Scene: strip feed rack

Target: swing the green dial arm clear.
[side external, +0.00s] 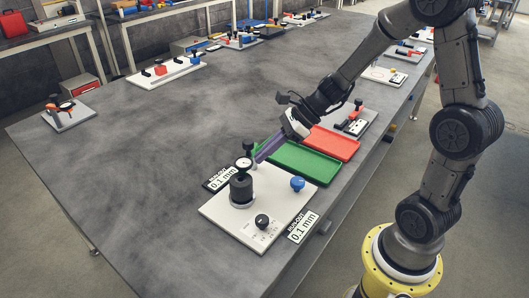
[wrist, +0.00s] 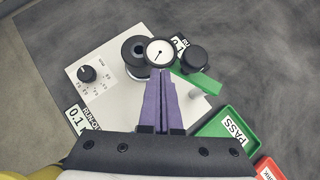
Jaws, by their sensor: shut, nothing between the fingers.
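The green dial arm (wrist: 208,85) shows in the wrist view as a short green bar on the white plate (wrist: 108,52), with a black knob (wrist: 193,58) at its upper end. A round white dial (wrist: 160,52) sits left of that knob, next to a black cylinder (wrist: 136,70). The dial also shows in the side view (side external: 243,163), above the cylinder (side external: 241,188). My gripper (wrist: 161,76) is shut and empty, its purple fingers pointing at the dial's lower edge, left of the green arm. Whether the fingertips touch anything I cannot tell. In the side view my gripper (side external: 257,158) largely hides the green arm.
A blue knob (side external: 297,183) and a black knob (side external: 262,220) stand on the plate. A green tray (side external: 305,162) marked PASS (wrist: 233,127) and a red tray (side external: 333,143) lie beside it.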

